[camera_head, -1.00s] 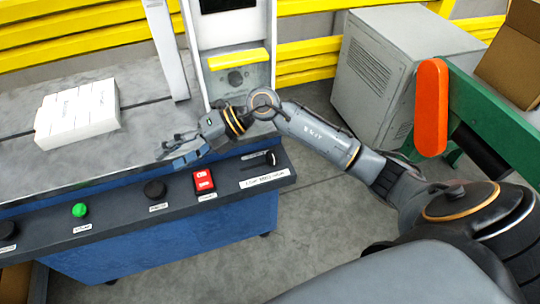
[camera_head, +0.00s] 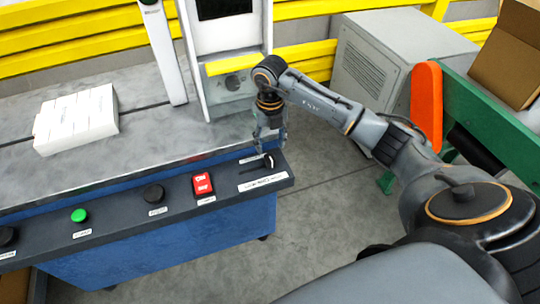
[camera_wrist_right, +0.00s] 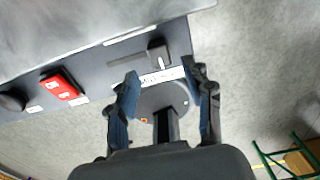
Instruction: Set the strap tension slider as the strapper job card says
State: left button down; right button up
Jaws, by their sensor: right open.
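The strap tension slider (camera_head: 268,161) is a black knob at the right end of its slot on the dark control panel (camera_head: 120,207). In the right wrist view the slider knob (camera_wrist_right: 157,50) stands just beyond my fingertips, with a white label strip beside it. My right gripper (camera_head: 270,148) points down close above the slider; in the wrist view its two fingers (camera_wrist_right: 166,80) are spread apart with nothing between them. No job card can be made out for certain; the small print is too blurred to read. My left gripper is not in view.
A red two-part switch (camera_head: 202,183), a black knob (camera_head: 154,193) and a green button (camera_head: 78,215) sit left along the panel. A stack of white cartons (camera_head: 76,119) lies on the grey table. The strapper frame (camera_head: 228,98) rises behind my gripper.

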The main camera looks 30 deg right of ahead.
aim_at(270, 157)
notch_tip(270, 157, down, 7)
jog(key=shift+p, duration=0.3)
grip_shut()
jog(key=shift+a, duration=0.1)
